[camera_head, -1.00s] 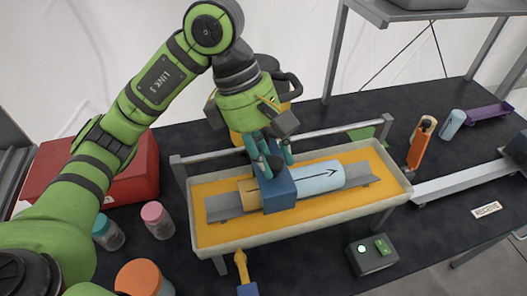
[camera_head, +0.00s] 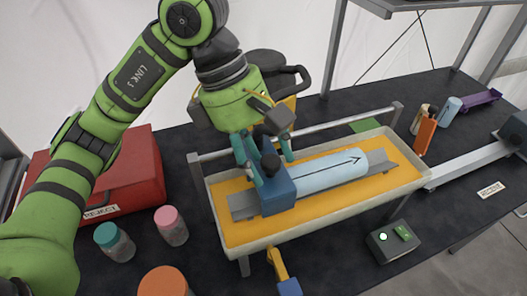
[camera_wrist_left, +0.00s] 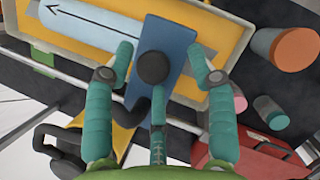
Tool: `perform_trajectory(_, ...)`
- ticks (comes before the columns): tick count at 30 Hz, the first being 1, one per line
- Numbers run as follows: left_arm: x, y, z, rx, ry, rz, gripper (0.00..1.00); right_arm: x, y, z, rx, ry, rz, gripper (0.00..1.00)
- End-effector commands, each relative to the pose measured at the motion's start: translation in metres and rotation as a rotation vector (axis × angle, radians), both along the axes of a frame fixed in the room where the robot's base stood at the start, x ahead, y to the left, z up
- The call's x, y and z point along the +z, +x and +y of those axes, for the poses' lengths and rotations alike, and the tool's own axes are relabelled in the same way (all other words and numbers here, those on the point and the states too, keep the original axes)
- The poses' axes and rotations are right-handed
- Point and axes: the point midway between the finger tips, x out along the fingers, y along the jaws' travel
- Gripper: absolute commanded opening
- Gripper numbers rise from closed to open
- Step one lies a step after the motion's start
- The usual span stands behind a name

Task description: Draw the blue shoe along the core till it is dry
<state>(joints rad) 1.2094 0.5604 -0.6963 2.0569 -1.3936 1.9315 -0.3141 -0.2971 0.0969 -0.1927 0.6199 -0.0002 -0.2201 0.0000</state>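The blue shoe (camera_head: 277,192), a block with a dark round knob (camera_head: 270,161), sits over the left end of the core (camera_head: 330,172). The core is a pale blue cylinder with a black arrow pointing right, lying on a grey support in the tray (camera_head: 388,193). My left gripper (camera_head: 268,168) stands at the shoe with its teal fingers spread around the knob. In the left wrist view, the fingers (camera_wrist_left: 162,50) show gaps beside the knob (camera_wrist_left: 153,67), and the shoe (camera_wrist_left: 165,40) lies beneath them. My right gripper is out of view.
A red reject box (camera_head: 125,185) and several lidded jars, one pink-lidded (camera_head: 170,226), stand left of the tray. A metal rail (camera_head: 330,128) runs behind it. A grey box with a lit button (camera_head: 392,243) and a yellow-and-blue tool (camera_head: 280,266) are in front.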

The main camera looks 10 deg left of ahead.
Motion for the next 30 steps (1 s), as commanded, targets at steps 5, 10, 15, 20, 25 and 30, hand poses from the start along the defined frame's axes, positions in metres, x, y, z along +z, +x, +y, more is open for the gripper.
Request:
perform_trajectory(5, 0.000, 0.000, 0.000, 0.001, 0.001, 0.000, 0.56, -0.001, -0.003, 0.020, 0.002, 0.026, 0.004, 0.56)
perform_trajectory(10, 0.015, 0.002, 0.006, 0.003, 0.000, -0.003, 0.56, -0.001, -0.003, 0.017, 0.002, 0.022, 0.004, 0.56)
perform_trajectory(15, 0.048, 0.004, 0.020, 0.005, -0.002, -0.005, 0.56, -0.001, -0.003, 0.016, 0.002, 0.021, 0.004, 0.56)
perform_trajectory(20, 0.079, 0.005, 0.033, 0.005, 0.000, -0.005, 0.56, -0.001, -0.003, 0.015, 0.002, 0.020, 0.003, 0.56)
perform_trajectory(25, 0.101, 0.006, 0.042, 0.004, 0.000, -0.004, 0.56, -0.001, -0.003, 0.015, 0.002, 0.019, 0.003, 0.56)
perform_trajectory(30, 0.110, 0.006, 0.046, 0.001, -0.001, -0.003, 0.56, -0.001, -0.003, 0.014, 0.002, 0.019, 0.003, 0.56)
